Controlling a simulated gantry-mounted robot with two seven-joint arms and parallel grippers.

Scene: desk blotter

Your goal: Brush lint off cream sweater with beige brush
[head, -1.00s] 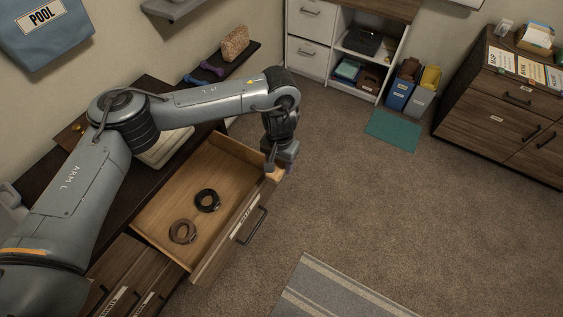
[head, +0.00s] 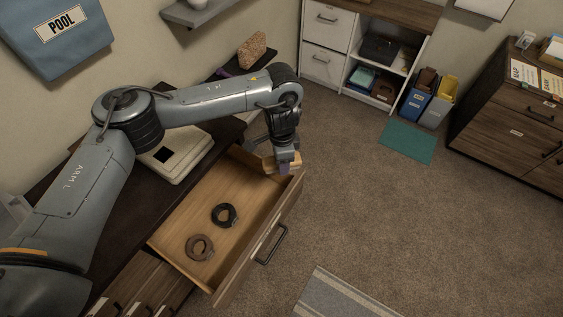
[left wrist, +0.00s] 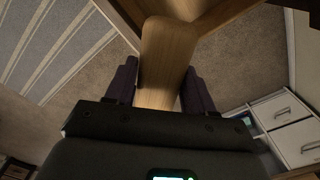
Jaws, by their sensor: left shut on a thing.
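My left gripper (head: 287,168) is above the far right corner of the open drawer (head: 228,197). It is shut on the beige brush (head: 270,165), a light wooden piece that also shows in the left wrist view (left wrist: 167,62) between the dark purple fingers (left wrist: 160,92). The bristles cannot be made out. A flat cream piece, which looks like the folded cream sweater (head: 182,160), lies on the dark desk behind the drawer. A dark patch shows on it, and my left arm hides part of it. My right gripper is not in view.
A black coiled belt (head: 224,215) and a brown one (head: 199,247) lie in the drawer. The drawer front (head: 254,262) juts out over open carpet. A sponge-like tan block (head: 252,50) stands at the desk's far end.

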